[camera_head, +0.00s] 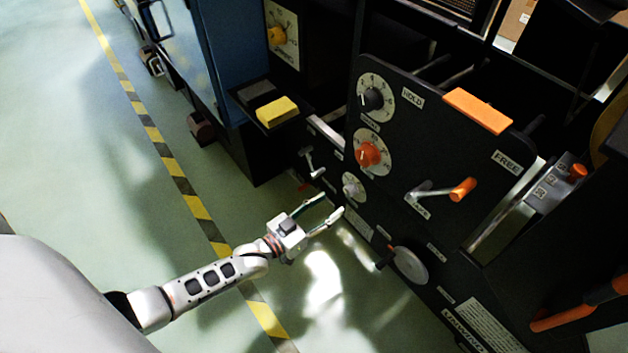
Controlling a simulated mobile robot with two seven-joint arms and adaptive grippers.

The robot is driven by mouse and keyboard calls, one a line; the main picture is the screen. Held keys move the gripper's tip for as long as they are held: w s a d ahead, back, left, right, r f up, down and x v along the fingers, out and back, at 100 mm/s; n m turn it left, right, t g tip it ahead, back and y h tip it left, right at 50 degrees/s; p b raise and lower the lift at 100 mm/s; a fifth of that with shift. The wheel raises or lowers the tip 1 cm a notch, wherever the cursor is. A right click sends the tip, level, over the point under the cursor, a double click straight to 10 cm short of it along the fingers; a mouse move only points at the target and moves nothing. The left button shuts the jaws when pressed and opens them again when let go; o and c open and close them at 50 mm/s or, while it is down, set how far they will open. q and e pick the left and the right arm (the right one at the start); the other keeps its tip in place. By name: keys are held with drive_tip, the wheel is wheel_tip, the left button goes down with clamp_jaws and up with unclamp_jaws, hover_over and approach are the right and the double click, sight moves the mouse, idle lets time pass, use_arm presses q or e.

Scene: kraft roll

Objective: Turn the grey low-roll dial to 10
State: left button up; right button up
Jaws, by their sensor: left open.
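The small grey dial (351,188) sits low on the black machine panel (420,145), below an orange dial and a black dial. Its pointer and numbers are too small to read. My left gripper (333,203) comes in from the lower left and is open, with nothing between its fingers. Its fingertips are just below and left of the grey dial in the picture; I cannot tell how far they are from the panel. My right gripper is out of view.
An orange dial (368,154) and a black dial (373,99) are above. An orange-tipped lever (461,189) sticks out at right, a metal T-handle (312,164) at left. A round grey disc (410,265) is below. Green floor at left is mostly free.

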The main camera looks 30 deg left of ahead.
use_arm(q)
drive_tip(key=v, duration=0.5)
idle(0.4)
